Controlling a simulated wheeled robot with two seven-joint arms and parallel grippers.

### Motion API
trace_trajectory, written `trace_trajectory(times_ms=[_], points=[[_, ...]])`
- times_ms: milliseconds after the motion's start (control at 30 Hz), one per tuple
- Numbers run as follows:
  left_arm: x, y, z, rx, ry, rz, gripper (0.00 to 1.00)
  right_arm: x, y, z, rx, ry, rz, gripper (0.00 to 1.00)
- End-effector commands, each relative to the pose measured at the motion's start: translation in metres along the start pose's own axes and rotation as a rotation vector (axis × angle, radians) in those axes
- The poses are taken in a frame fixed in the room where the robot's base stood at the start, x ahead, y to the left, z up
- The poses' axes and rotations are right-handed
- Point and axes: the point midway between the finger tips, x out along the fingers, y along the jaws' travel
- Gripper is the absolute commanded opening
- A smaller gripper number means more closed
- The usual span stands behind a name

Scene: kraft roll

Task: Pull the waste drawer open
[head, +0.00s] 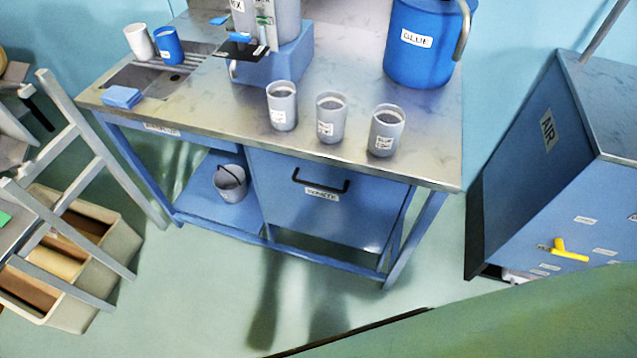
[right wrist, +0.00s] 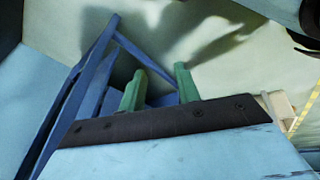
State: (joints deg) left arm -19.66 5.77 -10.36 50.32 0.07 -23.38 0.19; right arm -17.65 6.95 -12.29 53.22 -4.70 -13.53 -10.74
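The waste drawer (head: 285,205) is a blue front under the right half of the steel-topped bench, with a small label too blurred to read surely. Its dark bar handle (head: 320,185) is near the top of the front. The drawer looks shut, its front about flush with the bench frame. My right gripper (right wrist: 160,78) shows in the right wrist view with its two green fingers apart and nothing between them. Blue bench legs and pale floor lie beyond it. It is clear of the handle as far as I can see. I see no gripper in the head view.
On the steel bench (head: 230,125) stand three grey cups (head: 330,118), a blue jug (head: 420,45) and a dispenser on a blue block (head: 275,60). A bucket (head: 230,183) sits on the lower shelf. A blue cabinet (head: 560,160) stands right; the floor before the drawer is clear.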

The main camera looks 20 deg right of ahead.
Motion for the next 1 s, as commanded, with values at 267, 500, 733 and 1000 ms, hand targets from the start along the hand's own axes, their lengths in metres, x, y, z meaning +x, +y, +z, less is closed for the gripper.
trace_trajectory(times_ms=[267,500,733,1000], points=[[0.024,-0.022,-0.077,-0.008,0.056,-0.035,0.73,-0.003,0.07,-0.177,-0.491,0.409,0.284,0.33],[0.006,-0.035,-0.118,-0.011,0.09,-0.061,0.73,-0.084,0.094,-0.279,-0.82,0.645,0.604,0.33],[-0.013,-0.04,-0.132,-0.011,0.104,-0.072,0.73,-0.142,0.098,-0.313,-0.956,0.734,0.791,0.33],[-0.028,-0.035,-0.14,-0.013,0.117,-0.067,0.73,-0.142,0.103,-0.336,-0.972,0.747,0.819,0.33]])
